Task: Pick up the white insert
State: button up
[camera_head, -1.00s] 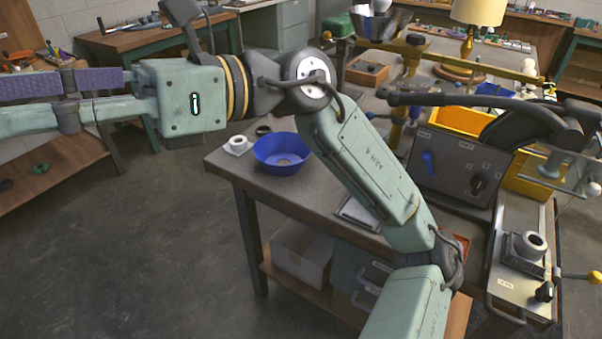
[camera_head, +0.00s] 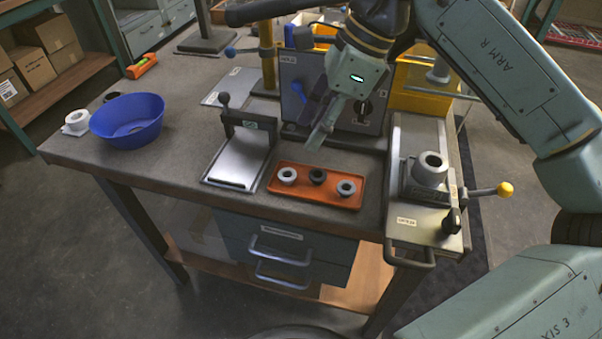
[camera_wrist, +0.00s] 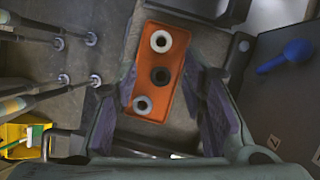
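The white insert (camera_head: 287,175) is a small pale ring in the left end of the orange tray (camera_head: 316,197) on the workbench. In the wrist view it is the whitest ring (camera_wrist: 160,41), at the top of the tray. A black ring (camera_head: 317,177) sits in the middle and a grey ring (camera_head: 346,188) at the right end. My gripper (camera_head: 320,135) is above and behind the tray, pointing down. In the wrist view my gripper (camera_wrist: 172,85) is open and empty, its two purple-padded fingers on either side of the tray, apart from the rings.
A clamp fixture with a metal plate (camera_head: 238,162) stands left of the tray. A dark switch panel (camera_head: 305,75) with a blue lever is behind it. A machine with a yellow-knobbed handle (camera_head: 505,189) is at the right. A blue bowl (camera_head: 127,122) and white part (camera_head: 76,121) stand far left.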

send_over(289, 174)
jog(key=d, duration=0.2)
jog(key=f, duration=0.4)
jog(key=shift+s+d+f+p, duration=0.2)
jog(key=shift+s+f+p, duration=0.05)
jog(key=shift+f+p, duration=0.15)
jog(key=shift+w+p+x, duration=0.2)
jog(key=shift+p+x, duration=0.7)
jog(key=shift+x, duration=1.85)
jog(key=shift+f, duration=0.1)
jog(key=c, duration=0.6)
